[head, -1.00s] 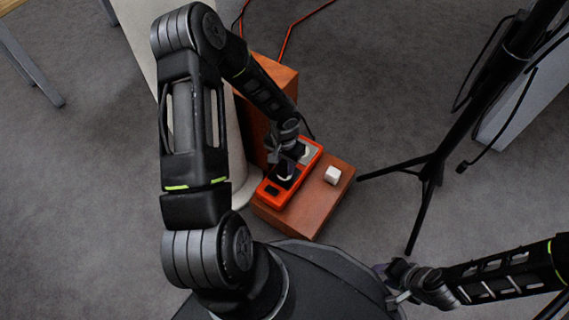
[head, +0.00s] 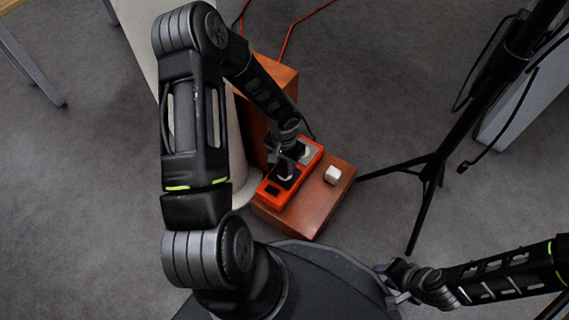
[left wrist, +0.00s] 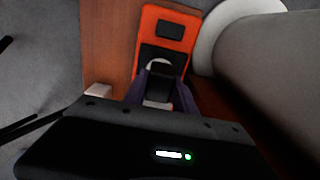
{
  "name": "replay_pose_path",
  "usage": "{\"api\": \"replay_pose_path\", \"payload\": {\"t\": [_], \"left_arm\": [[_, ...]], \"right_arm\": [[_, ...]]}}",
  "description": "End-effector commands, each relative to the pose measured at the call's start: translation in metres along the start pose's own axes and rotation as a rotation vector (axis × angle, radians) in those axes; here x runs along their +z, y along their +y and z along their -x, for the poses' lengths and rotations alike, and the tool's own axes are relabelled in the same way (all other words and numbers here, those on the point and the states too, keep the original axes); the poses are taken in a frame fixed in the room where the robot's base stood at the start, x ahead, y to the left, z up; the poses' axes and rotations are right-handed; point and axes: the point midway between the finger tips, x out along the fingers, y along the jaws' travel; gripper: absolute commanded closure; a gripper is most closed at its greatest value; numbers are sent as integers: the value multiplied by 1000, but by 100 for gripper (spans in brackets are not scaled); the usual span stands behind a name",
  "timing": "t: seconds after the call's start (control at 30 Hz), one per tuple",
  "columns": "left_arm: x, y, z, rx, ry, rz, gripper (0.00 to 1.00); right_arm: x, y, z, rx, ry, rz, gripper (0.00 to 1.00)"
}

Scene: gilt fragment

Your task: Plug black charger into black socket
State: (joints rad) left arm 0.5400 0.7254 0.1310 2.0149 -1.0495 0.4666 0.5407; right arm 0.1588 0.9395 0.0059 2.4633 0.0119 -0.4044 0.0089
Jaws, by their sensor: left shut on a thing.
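An orange-red socket strip (head: 268,198) lies on the low wooden block, with black and grey sockets on its top. A dark socket square (head: 273,189) shows at its near end. My left gripper (head: 286,168) is over the middle of the strip and hides part of it. In the left wrist view its fingers are shut on the black charger (left wrist: 160,86), which lies over a black socket (left wrist: 150,52) with a pale round face. I cannot tell whether the charger is seated in it. My right gripper (head: 397,284) is low at the right, far from the strip; its jaws are unclear.
A white cube (head: 332,175) sits on the wooden block (head: 318,200) right of the strip. A taller wooden block (head: 258,120) and a pale column stand behind and left. A black tripod stand (head: 430,175) is to the right. Orange cables run at the back.

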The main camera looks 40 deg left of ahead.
Motion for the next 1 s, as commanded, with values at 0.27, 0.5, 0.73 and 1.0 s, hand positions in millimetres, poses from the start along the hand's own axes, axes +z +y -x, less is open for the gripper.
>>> {"api": "replay_pose_path", "payload": {"t": [0.27,0.5,0.73,1.0], "left_arm": [[-1,0,0,-1,1,-3,100],[0,0,0,0,0,-1,100],[0,0,-2,0,0,0,100],[0,0,-7,0,0,0,100]], "right_arm": [[0,1,-2,0,0,0,64],[0,1,-2,0,0,0,64],[0,1,-4,0,0,0,64],[1,3,-9,0,0,0,64]]}}
